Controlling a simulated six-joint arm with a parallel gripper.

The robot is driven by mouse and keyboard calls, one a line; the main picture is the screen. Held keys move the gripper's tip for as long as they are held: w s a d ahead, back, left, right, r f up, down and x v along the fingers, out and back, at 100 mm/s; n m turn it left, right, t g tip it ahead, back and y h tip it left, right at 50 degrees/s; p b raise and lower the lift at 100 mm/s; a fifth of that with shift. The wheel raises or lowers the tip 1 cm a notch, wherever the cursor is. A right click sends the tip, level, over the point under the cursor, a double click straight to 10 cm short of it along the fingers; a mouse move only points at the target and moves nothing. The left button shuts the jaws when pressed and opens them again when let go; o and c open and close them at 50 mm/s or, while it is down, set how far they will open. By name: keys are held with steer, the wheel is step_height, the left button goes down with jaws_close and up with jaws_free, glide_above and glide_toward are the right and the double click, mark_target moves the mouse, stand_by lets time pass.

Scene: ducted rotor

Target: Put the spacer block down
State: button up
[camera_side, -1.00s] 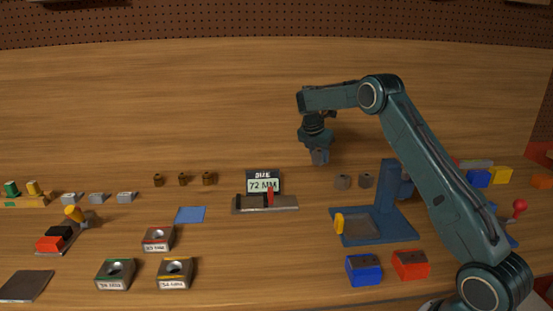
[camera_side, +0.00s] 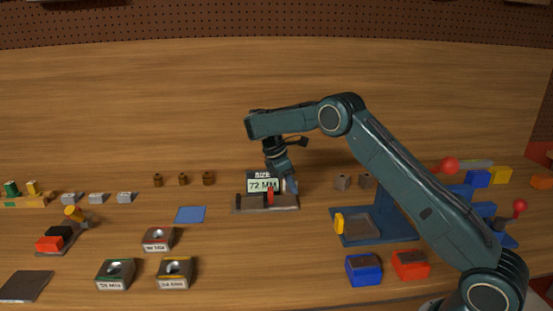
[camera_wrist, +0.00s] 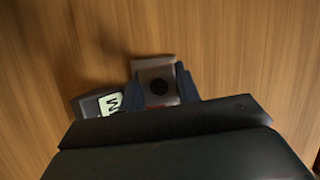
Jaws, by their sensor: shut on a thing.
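My gripper (camera_side: 289,187) is low over the right end of the grey size gauge (camera_side: 284,208), whose sign reads 72 MM. In the wrist view my gripper (camera_wrist: 159,92) is shut on a grey spacer block (camera_wrist: 154,66) with a dark round hole in its face. The block sits between both fingers; its lower end is hidden. The gauge's sign (camera_wrist: 104,103) shows just left of the fingers. The side view does not make clear whether the block touches the gauge. A red piece (camera_side: 270,196) stands on the gauge, left of my fingers.
Two small grey-brown blocks (camera_side: 342,181) stand to the right, before the blue press (camera_side: 374,240). Several brown pieces (camera_side: 183,179) stand left of the sign. A blue mat (camera_side: 190,214) lies bare. Labelled blocks (camera_side: 174,272) and red and blue bins (camera_side: 409,265) are in front.

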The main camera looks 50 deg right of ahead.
mark_target(274, 247)
steer(key=s+a+m, duration=0.1)
steer(key=a, duration=0.2)
steer(key=s+a+f+m+y, duration=0.1)
steer(key=a+m, duration=0.1)
steer(key=a, duration=0.1)
steer(key=s+a+m+g, duration=0.1)
steer(key=a+m, duration=0.1)
steer(key=a, duration=0.1)
steer(key=shift+s+a+f+y, duration=0.1)
steer(key=shift+a+f+y, duration=0.1)
steer(key=shift+y, duration=0.1)
steer(key=shift+s+a+f+m+g+y, duration=0.15)
steer(key=shift+s+a+m, duration=0.3)
steer(key=shift+a, duration=0.25)
steer(key=shift+s+a+m+g+y, duration=0.1)
steer(key=shift+s+a+m+y, duration=0.2)
steer(key=shift+a+m, duration=0.35)
steer(key=shift+s+a+f+m+g+y, duration=0.15)
steer(key=shift+s+a+m, duration=0.3)
steer(key=shift+a, duration=0.35)
steer(key=shift+s+a+m+y, duration=0.15)
steer(key=shift+s+a+m, duration=0.45)
steer(key=shift+a, duration=0.25)
steer(key=shift+s+a+m+y, duration=0.15)
steer(key=shift+s+a+m, duration=0.4)
steer(key=shift+a, duration=0.25)
steer(key=shift+w+d, duration=0.1)
steer(key=shift+d, duration=0.05)
